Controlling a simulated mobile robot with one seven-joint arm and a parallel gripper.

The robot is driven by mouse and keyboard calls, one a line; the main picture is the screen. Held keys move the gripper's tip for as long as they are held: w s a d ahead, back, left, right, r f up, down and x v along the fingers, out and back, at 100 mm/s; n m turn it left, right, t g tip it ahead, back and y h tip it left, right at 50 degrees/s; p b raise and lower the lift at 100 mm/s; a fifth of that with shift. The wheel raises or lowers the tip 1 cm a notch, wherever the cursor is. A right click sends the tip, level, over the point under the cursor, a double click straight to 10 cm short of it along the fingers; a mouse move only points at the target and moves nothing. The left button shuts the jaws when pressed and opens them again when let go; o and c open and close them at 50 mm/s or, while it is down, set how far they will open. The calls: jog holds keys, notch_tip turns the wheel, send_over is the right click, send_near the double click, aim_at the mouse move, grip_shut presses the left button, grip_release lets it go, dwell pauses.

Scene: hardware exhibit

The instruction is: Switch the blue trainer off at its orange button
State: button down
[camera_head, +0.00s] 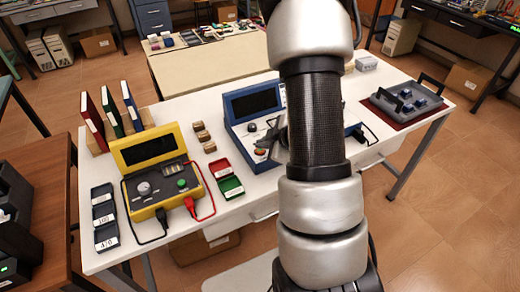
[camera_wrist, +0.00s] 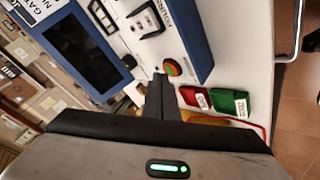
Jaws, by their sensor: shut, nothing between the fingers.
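The blue trainer (camera_head: 231,128) stands on the white table, partly hidden behind my arm. It has a dark screen and a pale panel with a black knob (camera_head: 251,127). The button is small and partly covered in the head view (camera_head: 260,153). My gripper (camera_wrist: 158,78) is shut and empty, with its fingertips over the panel right beside the button. I cannot tell whether they touch it. In the head view my gripper (camera_head: 270,142) is partly hidden by my arm.
A yellow trainer (camera_head: 150,150) with a green button and red and black leads stands left. Red (camera_head: 219,167) and green (camera_head: 230,187) trays lie between the trainers. Binders (camera_head: 109,112) stand at the back left.

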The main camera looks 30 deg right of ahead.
aim_at(263, 152)
jog(key=shift+f+b, duration=0.3)
jog(key=shift+f, duration=0.1)
dwell(0.4)
jog(key=shift+r+p, duration=0.4)
jog(key=shift+r, duration=0.05)
notch_tip(263, 152, up, 6)
jog(key=p, duration=0.5)
dwell(0.4)
